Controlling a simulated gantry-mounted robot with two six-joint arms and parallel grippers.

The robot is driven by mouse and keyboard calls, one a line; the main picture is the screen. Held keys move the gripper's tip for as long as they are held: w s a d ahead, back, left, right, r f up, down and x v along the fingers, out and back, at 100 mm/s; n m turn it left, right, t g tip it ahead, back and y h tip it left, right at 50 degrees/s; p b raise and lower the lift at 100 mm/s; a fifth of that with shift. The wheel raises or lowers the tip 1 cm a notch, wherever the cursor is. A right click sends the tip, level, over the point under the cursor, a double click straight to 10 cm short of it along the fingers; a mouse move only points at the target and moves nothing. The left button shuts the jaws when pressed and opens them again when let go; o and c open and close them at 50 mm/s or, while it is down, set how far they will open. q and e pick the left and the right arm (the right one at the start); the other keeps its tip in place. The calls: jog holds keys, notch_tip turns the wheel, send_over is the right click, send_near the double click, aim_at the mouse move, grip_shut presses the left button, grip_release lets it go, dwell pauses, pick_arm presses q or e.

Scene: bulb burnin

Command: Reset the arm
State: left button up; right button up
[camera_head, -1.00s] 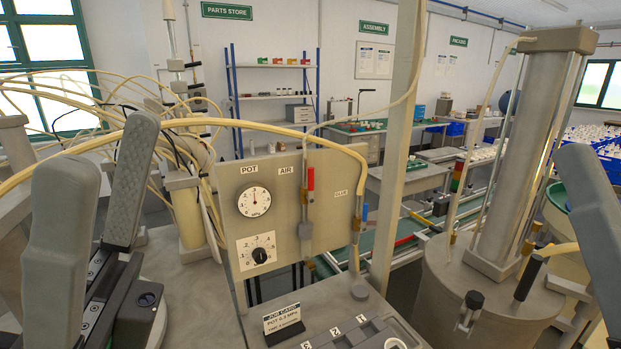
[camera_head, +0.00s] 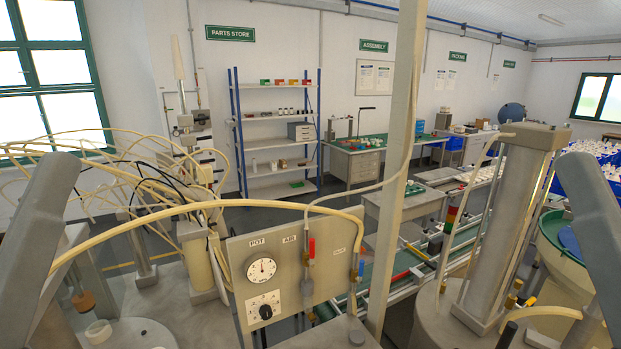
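A grey part of my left gripper (camera_head: 42,225) stands tilted at the left edge of the head view. A similar grey part of my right gripper (camera_head: 597,205) stands at the right edge. Only one finger-like piece shows on each side, so their openings cannot be judged. I see nothing held in either one. Both are apart from the grey control panel (camera_head: 332,262) in the middle. The panel carries a round gauge (camera_head: 261,269), a black knob (camera_head: 265,311), a red-handled valve (camera_head: 312,247) and a blue-handled valve (camera_head: 361,269).
A pale hose (camera_head: 200,205) arches over the panel from the left. A tall grey cylinder (camera_head: 515,220) stands at the right. A brown stopper-like piece (camera_head: 84,301) and a small white cup (camera_head: 98,331) are at lower left.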

pick_arm(q)
notch_tip(320, 180, up, 20)
jog(key=p, duration=1.6)
jog(key=shift+r, duration=0.15)
pick_arm(e)
notch_tip(320, 180, up, 20)
jog(key=shift+r, duration=0.15)
